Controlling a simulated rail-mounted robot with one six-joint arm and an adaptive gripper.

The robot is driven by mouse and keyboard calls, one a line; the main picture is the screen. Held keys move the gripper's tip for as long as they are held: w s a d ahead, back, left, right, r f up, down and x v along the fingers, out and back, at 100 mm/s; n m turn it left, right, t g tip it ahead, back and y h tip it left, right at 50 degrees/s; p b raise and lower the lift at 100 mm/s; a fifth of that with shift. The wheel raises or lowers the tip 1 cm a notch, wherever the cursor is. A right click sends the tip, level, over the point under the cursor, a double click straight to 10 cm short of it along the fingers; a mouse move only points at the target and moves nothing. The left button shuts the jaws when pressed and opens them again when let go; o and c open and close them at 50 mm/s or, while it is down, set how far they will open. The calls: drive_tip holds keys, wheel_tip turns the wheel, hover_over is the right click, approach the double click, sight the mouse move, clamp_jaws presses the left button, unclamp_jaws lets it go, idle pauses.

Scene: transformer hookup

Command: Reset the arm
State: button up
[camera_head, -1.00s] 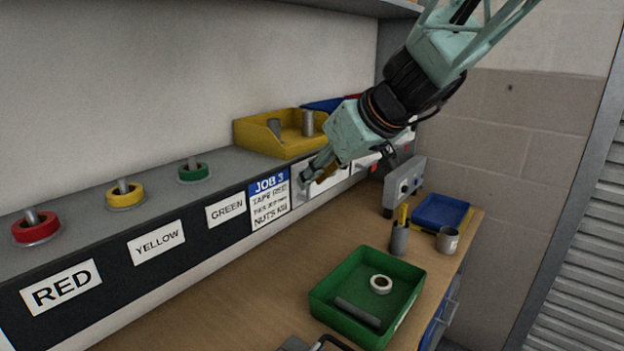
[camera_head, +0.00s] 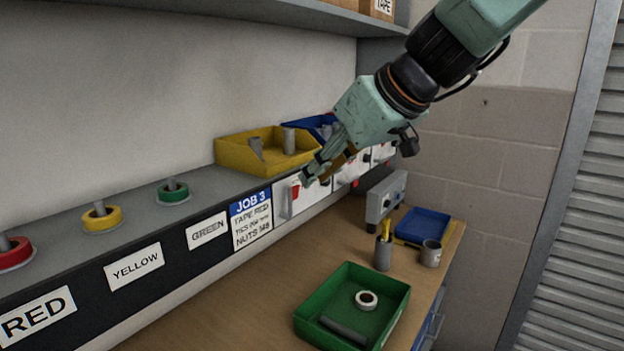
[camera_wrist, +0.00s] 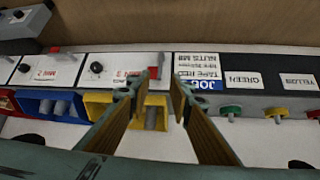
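My gripper (camera_head: 318,172) hangs from my arm in front of the panel, just right of the JOB 3 card (camera_head: 250,218) in the head view. In the wrist view, the two fingers of my gripper (camera_wrist: 157,92) stand apart with nothing held between them. A yellow bin (camera_wrist: 157,115) shows beyond the gap between the fingertips. A white switch panel with a red lever (camera_wrist: 154,72) lies close to the fingertips in that view. I cannot tell from the head view how far the fingertips are from the panel.
Red (camera_head: 14,254), yellow (camera_head: 101,219) and green (camera_head: 172,191) tape rolls sit on pegs along the ledge. A green tray (camera_head: 312,322) holding a white roll and grey rod sits on the bench, near a cup (camera_head: 431,253) and blue tray (camera_head: 424,222). An upper shelf (camera_head: 300,14) overhangs.

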drive_tip(key=shift+s+d+r, duration=0.15)
drive_tip(key=shift+d+r, duration=0.05)
drive_tip(key=shift+r, duration=0.05)
idle(0.3)
drive_tip(key=s+d+f+m+h, duration=0.2)
drive_tip(key=s+d, duration=0.6)
drive_tip(key=s, duration=0.4)
drive_tip(key=s+d+f+m+g+h, duration=0.1)
drive_tip(key=s+d+f+m, duration=0.3)
drive_tip(key=s+d, duration=0.4)
drive_tip(key=s+d+f+m+g+h, duration=0.1)
drive_tip(key=s+d+f+m+h, duration=0.2)
drive_tip(key=s+d, duration=0.5)
drive_tip(key=s, duration=0.8)
drive_tip(key=shift+s+d+f+h+p, duration=0.15)
drive_tip(key=shift+d+f+h+p, duration=0.1)
drive_tip(key=shift+d+h+p, duration=0.1)
